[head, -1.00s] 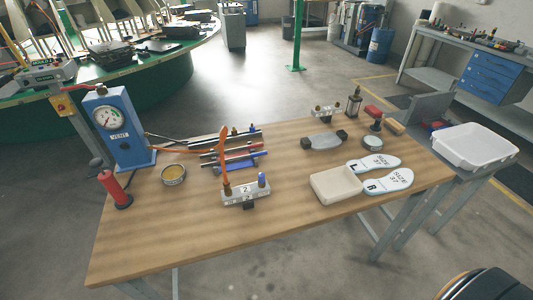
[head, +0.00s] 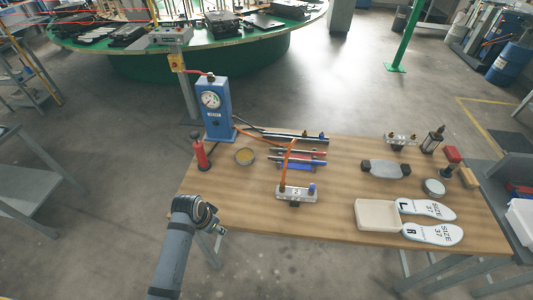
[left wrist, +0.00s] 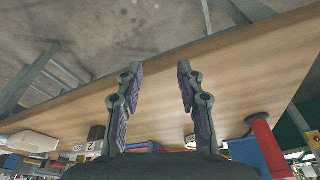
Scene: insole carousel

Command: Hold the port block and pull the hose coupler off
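The port block (head: 297,194), a pale block marked 2, stands near the front middle of the table. The orange hose (head: 284,173) rises from its left port, where the coupler sits. My left gripper (head: 220,229) is off the table's front edge, left of the block, and small in the head view. In the left wrist view its two fingers (left wrist: 156,92) are apart with nothing between them. The block also shows small at the lower left there (left wrist: 91,146), beyond the fingers. My right gripper is not in view.
Rods lie behind the block. The front left tabletop is clear.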

